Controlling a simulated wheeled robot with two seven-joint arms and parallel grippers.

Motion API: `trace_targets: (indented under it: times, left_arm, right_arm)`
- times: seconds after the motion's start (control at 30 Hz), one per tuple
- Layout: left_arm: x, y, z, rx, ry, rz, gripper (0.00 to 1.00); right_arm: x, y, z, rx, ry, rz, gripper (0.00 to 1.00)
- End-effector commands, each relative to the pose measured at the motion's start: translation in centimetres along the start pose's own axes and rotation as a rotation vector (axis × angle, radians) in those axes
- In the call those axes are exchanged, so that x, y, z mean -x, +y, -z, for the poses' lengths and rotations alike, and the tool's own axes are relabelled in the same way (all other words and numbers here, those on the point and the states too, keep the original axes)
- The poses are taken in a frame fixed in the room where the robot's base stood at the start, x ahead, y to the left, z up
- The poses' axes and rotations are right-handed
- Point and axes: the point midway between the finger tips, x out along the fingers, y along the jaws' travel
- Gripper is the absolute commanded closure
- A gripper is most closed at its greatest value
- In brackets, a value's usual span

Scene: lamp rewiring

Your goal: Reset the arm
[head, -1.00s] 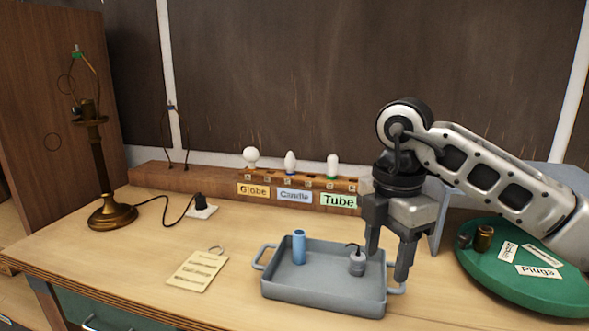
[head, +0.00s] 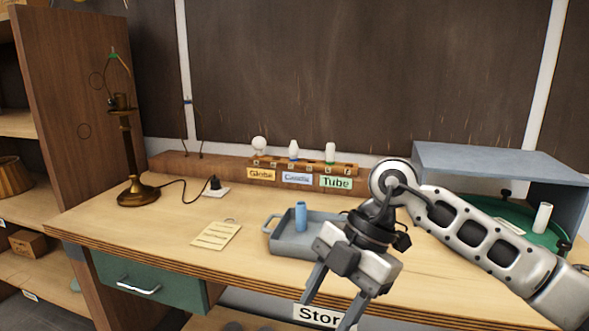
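My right arm comes in from the right, and its gripper (head: 331,296) points down in front of the bench's front edge. Its two fingers are apart with nothing seen between them. My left gripper is not in view. The grey tray (head: 285,245) stands on the bench behind and left of the gripper, with a blue cylinder (head: 301,216) upright in it. The right part of the tray is hidden by my arm. The brass lamp (head: 137,190) stands at the left of the bench, without a shade, its cord running to a plug on a white socket plate (head: 216,191).
A wooden rack (head: 305,162) holds three bulbs above Globe, Candle and Tube labels. A paper tag (head: 216,235) lies left of the tray. A grey-blue shelter (head: 500,165) covers a green round table at right. A green drawer (head: 150,281) is below. Shelves stand at far left.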

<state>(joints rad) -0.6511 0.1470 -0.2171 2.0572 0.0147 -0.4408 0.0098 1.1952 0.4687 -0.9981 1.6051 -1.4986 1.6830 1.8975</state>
Motion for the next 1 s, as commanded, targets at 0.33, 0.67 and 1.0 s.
trace_targets:
  times: [0.33, 0.67, 1.0]
  left_arm:
    - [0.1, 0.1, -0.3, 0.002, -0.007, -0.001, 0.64]
    - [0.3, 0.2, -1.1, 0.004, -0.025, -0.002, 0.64]
    - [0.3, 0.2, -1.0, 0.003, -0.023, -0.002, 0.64]
  right_arm:
    - [-4.6, 1.8, 11.8, 0.225, 0.824, -0.501, 0.47]
    - [-2.6, 2.0, 3.3, -0.442, 1.048, -1.456, 0.47]
    - [-16.7, -12.4, -9.6, -1.388, 0.420, -1.468, 0.47]
